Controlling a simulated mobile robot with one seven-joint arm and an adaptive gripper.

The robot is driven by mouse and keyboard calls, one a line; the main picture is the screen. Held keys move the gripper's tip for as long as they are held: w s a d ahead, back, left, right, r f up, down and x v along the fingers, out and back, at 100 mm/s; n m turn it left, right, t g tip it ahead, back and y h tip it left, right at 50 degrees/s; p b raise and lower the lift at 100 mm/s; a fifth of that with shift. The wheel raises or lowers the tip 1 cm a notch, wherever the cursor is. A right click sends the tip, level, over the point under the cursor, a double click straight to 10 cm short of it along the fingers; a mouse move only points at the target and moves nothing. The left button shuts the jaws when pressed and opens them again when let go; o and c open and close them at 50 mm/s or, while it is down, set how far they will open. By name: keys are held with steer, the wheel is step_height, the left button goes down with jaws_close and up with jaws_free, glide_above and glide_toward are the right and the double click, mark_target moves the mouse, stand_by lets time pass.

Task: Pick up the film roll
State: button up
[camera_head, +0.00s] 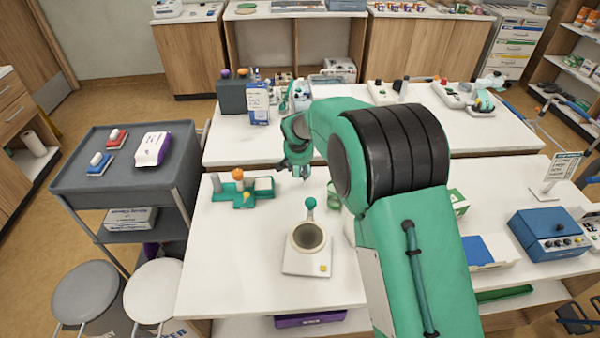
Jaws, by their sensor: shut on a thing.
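My gripper (297,167) is dark and hangs at the end of my green arm, over the far edge of the near white table (240,290). It is shut on a small item, mostly hidden by the fingers, and I cannot tell what it is. I cannot make out the film roll for certain. A small green and white cylinder (334,198) stands on the near table beside my arm, partly hidden by it. A white roll (33,144) lies on a low shelf at the far left.
A green tray (228,199) with small items stands left of my gripper. A white device with a round cup (308,240) is in front. A blue box (549,232) is at right. A grey cart (90,186) stands left. The front left of the table is clear.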

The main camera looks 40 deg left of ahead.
mark_target(300, 168)
step_height(300, 168, up, 7)
steer(key=shift+f+p, duration=0.2)
steer(key=shift+p, duration=0.45)
